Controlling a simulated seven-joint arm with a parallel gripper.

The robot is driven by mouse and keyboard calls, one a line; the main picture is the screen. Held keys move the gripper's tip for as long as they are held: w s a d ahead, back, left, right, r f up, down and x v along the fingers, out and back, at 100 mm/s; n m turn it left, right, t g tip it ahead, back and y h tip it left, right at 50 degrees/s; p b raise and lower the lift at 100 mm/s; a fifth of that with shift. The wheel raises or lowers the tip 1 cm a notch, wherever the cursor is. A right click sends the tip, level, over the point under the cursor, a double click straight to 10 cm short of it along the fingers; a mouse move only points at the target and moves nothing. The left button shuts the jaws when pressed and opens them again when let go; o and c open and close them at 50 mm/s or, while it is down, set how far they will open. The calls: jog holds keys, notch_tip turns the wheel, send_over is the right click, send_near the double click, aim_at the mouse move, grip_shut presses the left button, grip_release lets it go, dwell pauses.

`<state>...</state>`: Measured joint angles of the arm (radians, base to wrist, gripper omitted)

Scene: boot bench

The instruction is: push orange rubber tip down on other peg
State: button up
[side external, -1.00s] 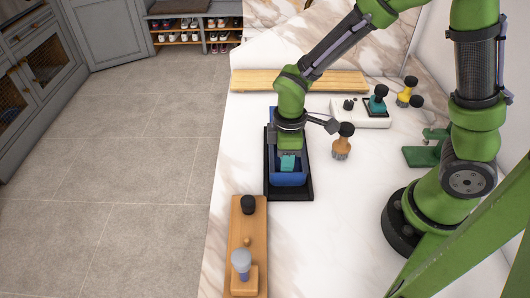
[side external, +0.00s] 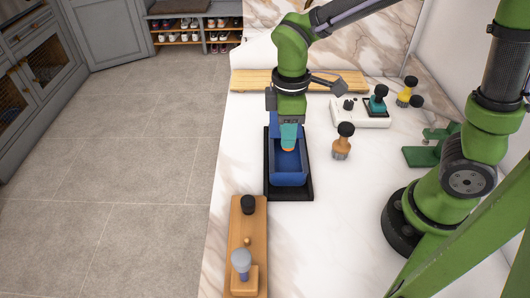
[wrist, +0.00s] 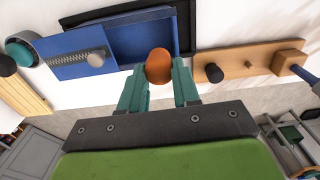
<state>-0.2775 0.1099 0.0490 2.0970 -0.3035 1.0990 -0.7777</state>
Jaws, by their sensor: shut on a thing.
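My gripper (side external: 288,138) is shut on the orange rubber tip (side external: 288,150) and holds it above the blue bin (side external: 288,178). In the wrist view the rounded orange tip (wrist: 159,64) sits between the teal fingers of my gripper (wrist: 159,82). A wooden board (side external: 236,222) lies at the front. It bears a black knob (side external: 248,204), a small bare peg (side external: 247,241) and a grey-topped piece (side external: 241,260) on a wooden block. The wrist view also shows the black knob (wrist: 214,72) and small peg (wrist: 248,69). The gripper is behind the board, apart from it.
The blue bin sits in a black tray (side external: 308,190). A wooden-handled brush (side external: 342,143) stands to its right. A white base with a teal piece (side external: 376,104) is farther back. A long wooden plank (side external: 245,82) lies at the rear. The white counter right of the board is clear.

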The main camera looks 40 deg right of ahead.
jog(key=s+a+f+n, duration=0.1)
jog(key=s+a+n, duration=0.25)
jog(key=a, duration=0.55)
jog(key=n, duration=0.8)
send_over(246, 241)
jog(key=shift+f, duration=2.65)
jog(key=shift+f, duration=1.55)
dwell(0.5)
jog(key=o, duration=1.6)
